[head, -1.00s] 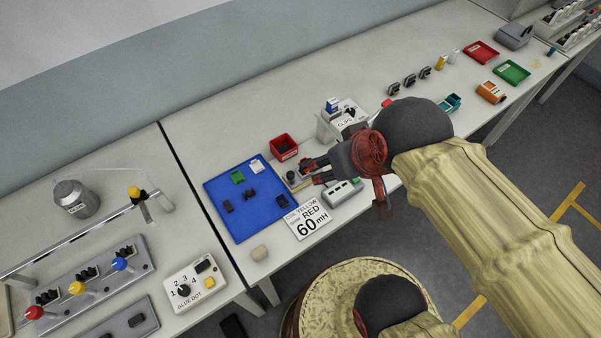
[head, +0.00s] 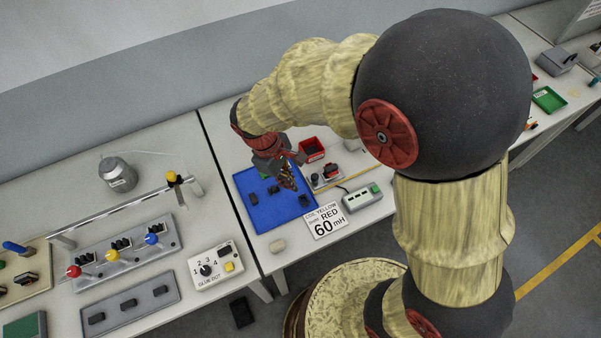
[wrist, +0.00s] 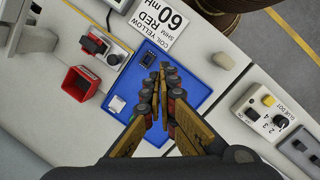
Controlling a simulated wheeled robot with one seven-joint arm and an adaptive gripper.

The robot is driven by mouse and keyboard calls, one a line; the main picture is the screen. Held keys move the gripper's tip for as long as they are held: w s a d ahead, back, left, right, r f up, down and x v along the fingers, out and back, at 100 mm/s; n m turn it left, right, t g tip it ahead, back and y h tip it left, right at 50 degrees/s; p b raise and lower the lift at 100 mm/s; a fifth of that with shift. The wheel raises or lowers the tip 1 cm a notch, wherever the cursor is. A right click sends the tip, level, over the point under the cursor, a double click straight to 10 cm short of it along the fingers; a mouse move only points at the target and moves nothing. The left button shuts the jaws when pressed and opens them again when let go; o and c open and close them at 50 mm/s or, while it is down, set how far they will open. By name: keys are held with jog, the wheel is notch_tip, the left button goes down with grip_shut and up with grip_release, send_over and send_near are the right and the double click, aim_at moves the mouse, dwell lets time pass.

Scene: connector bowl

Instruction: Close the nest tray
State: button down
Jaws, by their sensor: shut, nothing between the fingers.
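No part is labelled nest tray. The likeliest one is a flat grey tray (head: 112,311) with dark parts or pockets in a row, at the lower left of the head view. It lies in front of a grey fixture (head: 168,236) with red, yellow and blue knobs; a gap shows between them. I cannot tell whether the two are joined. My gripper (head: 288,183) is over the blue tray, far to the right of the grey tray. In the wrist view my gripper (wrist: 158,74) has its fingers together, pointing at the blue tray, with nothing held.
The blue tray (head: 262,216) holds small dark parts. Around it are a red bin (head: 311,147), a 60 mH sign (head: 325,222), a green-and-white device (head: 362,198) and a beige block (head: 277,245). The glue dot box (head: 215,265) stands right of the grey tray.

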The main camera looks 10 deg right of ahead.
jog(key=w+a+f+n+t+h, duration=0.1)
jog(key=w+a+f+n, duration=0.2)
jog(key=w+f+n, duration=0.35)
jog(key=shift+n, duration=0.95)
jog(key=d+f, duration=0.1)
jog(key=f, duration=0.1)
jog(key=w+d+f, duration=0.1)
jog(key=f, duration=0.2)
jog(key=w+d+f+b, duration=0.1)
jog(key=d+f, duration=0.1)
jog(key=shift+d+f, duration=0.1)
jog(key=shift+f, duration=0.1)
jog(key=d, duration=0.3)
jog(key=shift+r, duration=0.1)
jog(key=shift+w+d, duration=0.1)
jog(key=shift+d, duration=0.2)
jog(key=w+d, duration=0.1)
jog(key=d, duration=0.3)
jog(key=w+d+p, duration=0.1)
jog(key=d, duration=0.4)
jog(key=w+d+p, duration=0.1)
jog(key=w+d, duration=0.1)
jog(key=d, duration=0.3)
jog(key=shift+d, duration=0.15)
